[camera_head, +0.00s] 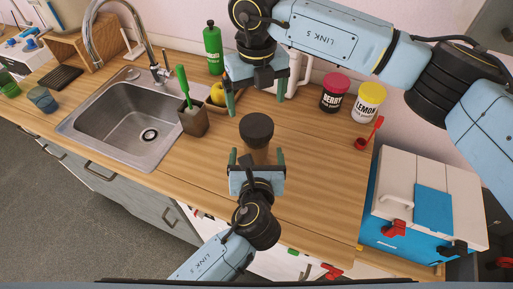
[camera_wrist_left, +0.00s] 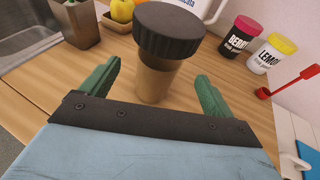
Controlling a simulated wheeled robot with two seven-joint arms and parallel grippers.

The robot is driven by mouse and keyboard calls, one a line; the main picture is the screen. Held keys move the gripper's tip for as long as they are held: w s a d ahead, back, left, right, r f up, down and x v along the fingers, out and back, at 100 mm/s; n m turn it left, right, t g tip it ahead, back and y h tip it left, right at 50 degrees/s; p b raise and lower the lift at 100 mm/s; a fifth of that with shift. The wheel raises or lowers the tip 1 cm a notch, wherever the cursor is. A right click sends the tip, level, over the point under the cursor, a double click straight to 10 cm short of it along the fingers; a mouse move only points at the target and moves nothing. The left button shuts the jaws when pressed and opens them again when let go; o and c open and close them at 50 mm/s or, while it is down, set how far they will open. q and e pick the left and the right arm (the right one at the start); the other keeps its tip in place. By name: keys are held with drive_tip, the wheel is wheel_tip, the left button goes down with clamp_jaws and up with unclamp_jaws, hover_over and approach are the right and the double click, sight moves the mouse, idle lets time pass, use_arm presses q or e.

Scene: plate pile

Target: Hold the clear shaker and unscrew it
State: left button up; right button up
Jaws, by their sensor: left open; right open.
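The shaker (camera_head: 257,135) stands upright on the wooden counter, with a dark ribbed lid and a see-through brownish body. It also shows in the left wrist view (camera_wrist_left: 157,84), with the lid (camera_wrist_left: 170,30) on top. My left gripper (camera_head: 257,158) is open on the near side of the shaker. Its green fingers point toward the body, one on each side, with gaps visible in the left wrist view. My right gripper (camera_head: 257,100) is open and empty above the counter, behind and above the shaker, fingers pointing down.
A sink (camera_head: 130,118) lies left, with a brush holder (camera_head: 193,120) beside it. A green bottle (camera_head: 213,48) stands behind. Berry (camera_head: 334,93) and lemon (camera_head: 368,103) jars and a red scoop (camera_head: 361,143) are right. A white and blue box (camera_head: 430,195) stands front right.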

sight(256, 125)
use_arm(q)
drive_tip(key=x, duration=0.6)
drive_tip(key=shift+w+f, duration=0.1)
drive_tip(key=shift+w, duration=0.15)
drive_tip(key=c, duration=1.8)
clamp_jaws()
use_arm(e)
drive_tip(key=shift+m, duration=0.3)
drive_tip(key=m, duration=0.6)
drive_tip(key=shift+r, duration=0.15)
drive_tip(key=m, duration=0.6)
drive_tip(key=shift+r, duration=0.1)
drive_tip(key=shift+f+m, duration=0.35)
drive_tip(key=shift+m, duration=0.05)
wheel_tip(256, 125, down, 7)
drive_tip(key=shift+f, duration=0.2)
